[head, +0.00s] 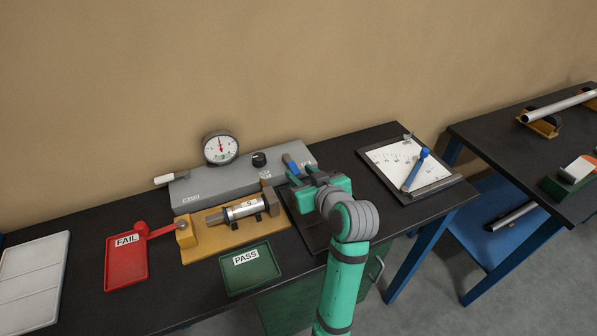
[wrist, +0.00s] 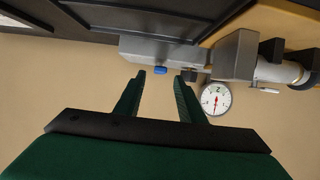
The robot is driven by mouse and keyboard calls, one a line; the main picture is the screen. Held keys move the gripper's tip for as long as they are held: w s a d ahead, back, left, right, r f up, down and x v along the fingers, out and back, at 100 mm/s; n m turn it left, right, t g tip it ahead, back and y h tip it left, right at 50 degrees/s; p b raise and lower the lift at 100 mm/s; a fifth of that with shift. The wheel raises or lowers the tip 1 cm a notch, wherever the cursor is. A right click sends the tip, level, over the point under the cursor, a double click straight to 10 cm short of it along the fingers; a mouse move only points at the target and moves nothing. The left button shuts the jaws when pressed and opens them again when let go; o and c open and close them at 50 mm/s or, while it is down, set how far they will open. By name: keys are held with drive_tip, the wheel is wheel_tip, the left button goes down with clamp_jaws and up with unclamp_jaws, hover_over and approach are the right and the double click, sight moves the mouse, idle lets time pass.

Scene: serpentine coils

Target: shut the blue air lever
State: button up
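The blue air lever (head: 291,165) stands on the right part of the grey test panel (head: 215,186), just beyond my gripper in the head view. In the wrist view the blue lever (wrist: 160,71) shows small, ahead of the gap between my fingers and apart from them. My gripper (head: 301,172) is green, and its two fingers (wrist: 160,75) are spread with nothing between them. The lever's lower part is partly hidden by my gripper in the head view.
A round gauge (head: 220,148) and a black knob (head: 259,159) are on the panel. A metal cylinder (head: 236,212) lies in a yellow fixture (head: 200,247) to the left. Red FAIL (head: 126,266) and green PASS (head: 250,271) trays lie in front.

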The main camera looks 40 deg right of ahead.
sight(291, 166)
drive_tip(key=shift+x, duration=1.2)
clamp_jaws()
drive_tip(key=shift+w, duration=0.1)
